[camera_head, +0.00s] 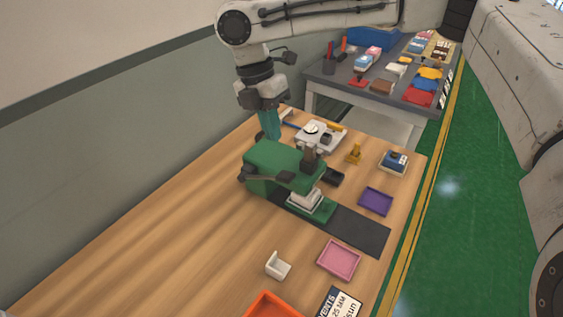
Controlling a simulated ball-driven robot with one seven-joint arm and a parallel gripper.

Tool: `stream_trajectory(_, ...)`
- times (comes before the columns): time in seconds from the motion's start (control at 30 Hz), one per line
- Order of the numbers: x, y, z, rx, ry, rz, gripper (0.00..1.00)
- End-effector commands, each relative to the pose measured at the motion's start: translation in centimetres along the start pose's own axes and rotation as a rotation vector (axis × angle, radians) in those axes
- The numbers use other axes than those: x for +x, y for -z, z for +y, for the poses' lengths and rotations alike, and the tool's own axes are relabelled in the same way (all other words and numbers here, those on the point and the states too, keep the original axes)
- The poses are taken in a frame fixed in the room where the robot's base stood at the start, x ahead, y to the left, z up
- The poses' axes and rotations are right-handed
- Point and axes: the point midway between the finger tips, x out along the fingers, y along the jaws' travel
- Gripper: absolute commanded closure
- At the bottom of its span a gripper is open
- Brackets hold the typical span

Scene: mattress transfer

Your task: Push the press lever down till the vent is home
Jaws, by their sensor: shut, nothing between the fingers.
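The green press (270,163) stands on the wooden bench in the head view, its base over a dark mat. A dark lever (270,177) runs along its near side, with a dark knob at the left end. A pale block (306,199) sits on the press base under the head; I cannot make out a vent there. My gripper (268,136) points down behind the press, its teal fingers together and empty. The press hides the lowest part of the fingers, so I cannot tell whether they touch it.
A purple tray (376,201), a pink tray (339,260), a white holder (278,266) and an orange bin (272,306) lie around the press. A pale fixture (320,135) stands behind. The bench's left part is clear, beside a wall.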

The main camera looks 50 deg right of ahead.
Motion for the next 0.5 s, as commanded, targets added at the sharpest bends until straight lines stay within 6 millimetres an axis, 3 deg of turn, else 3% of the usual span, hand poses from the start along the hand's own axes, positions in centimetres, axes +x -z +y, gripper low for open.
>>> stream_trajectory(0.3, 6.1, 0.0, -0.1, -0.001, 0.002, 0.0, 1.0)
stream_trajectory(0.5, 8.6, 0.0, 0.0, 0.001, -0.001, 0.0, 1.0)
